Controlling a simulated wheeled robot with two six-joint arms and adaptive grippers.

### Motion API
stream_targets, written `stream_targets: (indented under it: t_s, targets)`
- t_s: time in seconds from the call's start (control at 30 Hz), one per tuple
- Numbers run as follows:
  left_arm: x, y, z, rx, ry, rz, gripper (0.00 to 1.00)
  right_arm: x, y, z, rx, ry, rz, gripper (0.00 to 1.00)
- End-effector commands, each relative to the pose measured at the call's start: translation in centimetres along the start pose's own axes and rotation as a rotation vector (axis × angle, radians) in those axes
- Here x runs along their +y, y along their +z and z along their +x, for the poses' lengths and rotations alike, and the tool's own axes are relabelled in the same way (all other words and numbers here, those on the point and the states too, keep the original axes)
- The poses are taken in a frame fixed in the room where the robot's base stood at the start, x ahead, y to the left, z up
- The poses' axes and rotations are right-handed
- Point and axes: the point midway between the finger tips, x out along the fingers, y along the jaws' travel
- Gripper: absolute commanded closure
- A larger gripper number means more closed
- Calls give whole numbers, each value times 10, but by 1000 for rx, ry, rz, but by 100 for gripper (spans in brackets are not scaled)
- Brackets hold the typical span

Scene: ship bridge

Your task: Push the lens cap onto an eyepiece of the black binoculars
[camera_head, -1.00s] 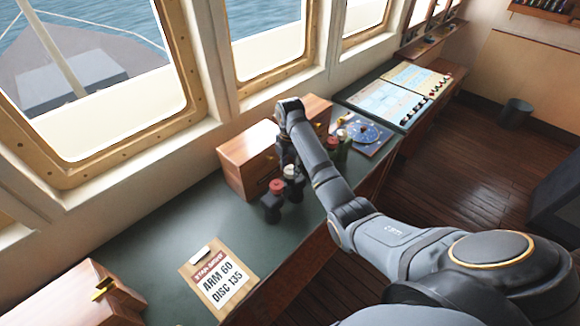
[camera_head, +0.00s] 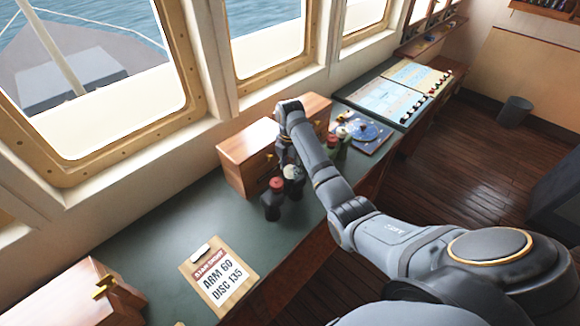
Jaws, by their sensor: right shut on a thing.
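The black binoculars (camera_head: 271,208) stand on the green counter in front of a wooden box. One eyepiece has a red top (camera_head: 277,184), and the other has a pale top (camera_head: 292,171). My right gripper (camera_head: 284,158) points down just behind and above the pale-topped eyepiece, mostly hidden by its own arm. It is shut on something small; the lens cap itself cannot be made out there. Whether it touches the eyepiece cannot be told. My left gripper is out of view.
Wooden boxes (camera_head: 241,160) stand behind. A clipboard (camera_head: 221,277) lies in front; the counter (camera_head: 180,225) left of the binoculars is clear.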

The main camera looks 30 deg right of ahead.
Motion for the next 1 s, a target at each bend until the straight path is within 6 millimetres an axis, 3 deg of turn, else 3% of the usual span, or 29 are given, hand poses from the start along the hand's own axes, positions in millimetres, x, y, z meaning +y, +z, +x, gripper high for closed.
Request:
stream_targets:
  t_s: [0.37, 0.4, 0.57, 0.8, 0.93, 1.0]
  targets:
    - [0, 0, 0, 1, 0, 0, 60, 0, 0, 1, 0, 0, 0, 72]
    - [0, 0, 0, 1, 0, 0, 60, 0, 0, 1, 0, 0, 0, 54]
    - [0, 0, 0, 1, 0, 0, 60, 0, 0, 0, 0, 0, 0, 33]
    - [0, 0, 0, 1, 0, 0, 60, 0, 0, 0, 0, 0, 0, 31]
    - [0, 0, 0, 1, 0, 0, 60, 0, 0, 0, 0, 0, 0, 14]
    - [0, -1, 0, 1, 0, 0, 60, 0, 0, 0, 0, 0, 0, 14]
